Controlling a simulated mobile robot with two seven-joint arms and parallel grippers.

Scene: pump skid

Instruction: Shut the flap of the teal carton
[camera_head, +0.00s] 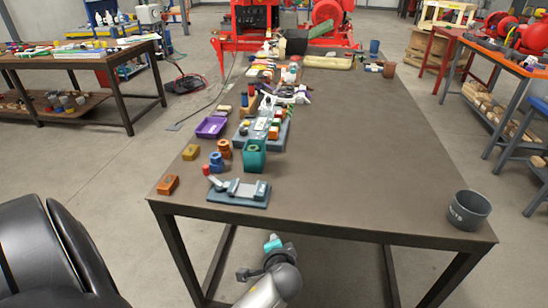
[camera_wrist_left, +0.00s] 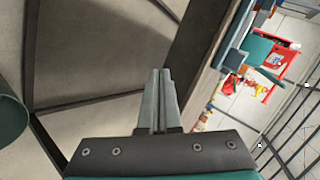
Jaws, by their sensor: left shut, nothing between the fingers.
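The teal carton (camera_head: 255,160) stands upright on the near left part of the brown table (camera_head: 345,150), behind a blue-grey clamp-like fixture. Its top looks open in the head view, but its flap is too small to make out. My left gripper (camera_head: 272,241) is in front of the near table edge, below the tabletop and apart from the carton. In the left wrist view its two grey fingers (camera_wrist_left: 158,100) are together, with nothing between them. A teal surface (camera_wrist_left: 264,50) shows at the upper right there; I cannot tell whether it is the carton. My right gripper is not in view.
The blue-grey fixture (camera_head: 238,193) sits near the front edge. Blue and orange parts stand left of the carton, with a purple tray (camera_head: 212,127) behind. A dark grey round bin (camera_head: 470,210) is at the right corner. The table's middle and right are mostly clear.

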